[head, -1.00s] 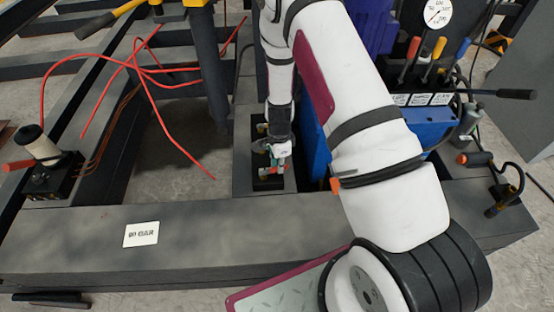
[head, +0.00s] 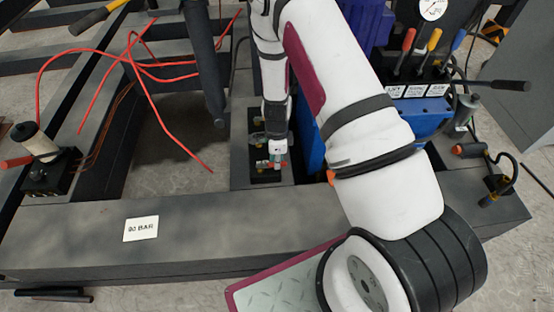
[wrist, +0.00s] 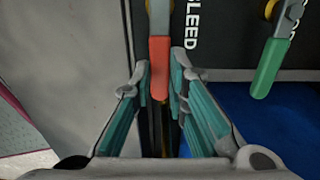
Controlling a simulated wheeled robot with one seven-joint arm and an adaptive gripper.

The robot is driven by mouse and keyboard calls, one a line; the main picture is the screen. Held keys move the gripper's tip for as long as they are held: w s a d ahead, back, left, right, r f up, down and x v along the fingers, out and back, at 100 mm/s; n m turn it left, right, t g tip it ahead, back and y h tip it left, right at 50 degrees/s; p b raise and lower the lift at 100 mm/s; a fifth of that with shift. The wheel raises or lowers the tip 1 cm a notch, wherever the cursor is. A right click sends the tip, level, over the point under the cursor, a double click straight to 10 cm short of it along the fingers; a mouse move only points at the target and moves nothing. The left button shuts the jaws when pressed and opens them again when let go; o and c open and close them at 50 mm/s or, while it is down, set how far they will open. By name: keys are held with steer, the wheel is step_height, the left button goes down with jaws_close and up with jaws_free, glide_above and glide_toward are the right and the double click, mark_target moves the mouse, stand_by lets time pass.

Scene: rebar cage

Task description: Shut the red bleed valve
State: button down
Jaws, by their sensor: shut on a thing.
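The red bleed valve handle (wrist: 159,66) hangs from a grey metal lever at the top of the wrist view, beside the white word BLEED. My gripper (wrist: 159,82) has a teal-padded finger on each side of the handle's lower end and is shut on it. A green valve handle (wrist: 268,68) is to the right, tilted and apart from the fingers. In the head view my gripper (head: 276,160) is down at the small black valve block (head: 268,178). The arm and gripper hide much of that block there.
A blue unit (head: 425,120) with several coloured levers and a gauge (head: 432,9) stands right of the block. A 90 BAR card (head: 141,229) lies on the grey beam (head: 200,240). Red hoses (head: 165,120) and a dark upright post (head: 207,60) are to the left.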

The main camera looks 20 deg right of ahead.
steer(key=c, duration=1.6)
jaws_free()
steer(key=shift+a, duration=0.1)
steer(key=shift+o, duration=0.2)
step_height(320, 180, up, 12)
